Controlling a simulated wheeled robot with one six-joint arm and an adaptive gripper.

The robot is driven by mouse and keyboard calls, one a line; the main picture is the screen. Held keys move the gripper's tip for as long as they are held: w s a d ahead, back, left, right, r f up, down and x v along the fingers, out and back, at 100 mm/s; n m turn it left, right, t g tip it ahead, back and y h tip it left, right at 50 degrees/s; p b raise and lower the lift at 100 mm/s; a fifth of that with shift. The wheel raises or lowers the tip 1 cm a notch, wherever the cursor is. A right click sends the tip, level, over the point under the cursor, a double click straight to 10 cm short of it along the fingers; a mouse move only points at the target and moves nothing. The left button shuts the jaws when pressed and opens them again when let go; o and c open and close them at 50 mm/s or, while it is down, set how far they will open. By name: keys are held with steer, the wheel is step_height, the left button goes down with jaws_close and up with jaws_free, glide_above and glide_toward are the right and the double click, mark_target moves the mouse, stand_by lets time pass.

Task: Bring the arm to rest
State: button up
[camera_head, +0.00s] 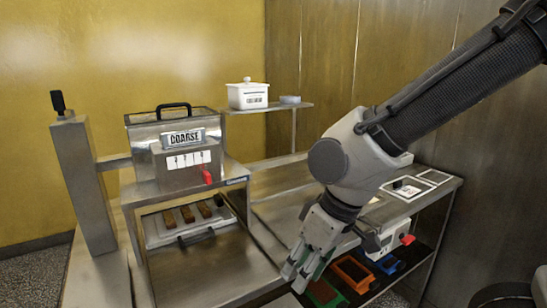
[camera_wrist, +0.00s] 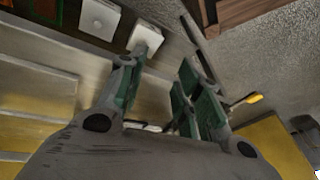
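My arm enters from the upper right in the head view and reaches down to the left. My gripper (camera_head: 298,272) points downward in front of the steel bench, to the right of the machine. In the wrist view my gripper (camera_wrist: 162,92) has its green-padded fingers spread apart. I see nothing held between them. The head view does not show how far the fingertips are from the bench edge.
The steel machine labelled COARSE (camera_head: 182,138) stands left, with a red tag and a tray of brown bars (camera_head: 163,238) below. A white lidded tub (camera_head: 248,95) is on the rear shelf.

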steer(key=d+r+m+t+h, duration=0.1)
steer(key=d+r+m, duration=0.2)
steer(key=d, duration=0.7)
steer(key=d+r+m+t+h, duration=0.1)
steer(key=d+r+m, duration=0.2)
steer(key=d, duration=0.7)
steer(key=d+r+m+t+h, duration=0.1)
steer(key=d+r+m, duration=0.2)
steer(key=d, duration=0.7)
step_height(320, 180, up, 3)
steer(key=shift+d+f+t+h, duration=0.2)
steer(key=shift+d+t+h, duration=0.2)
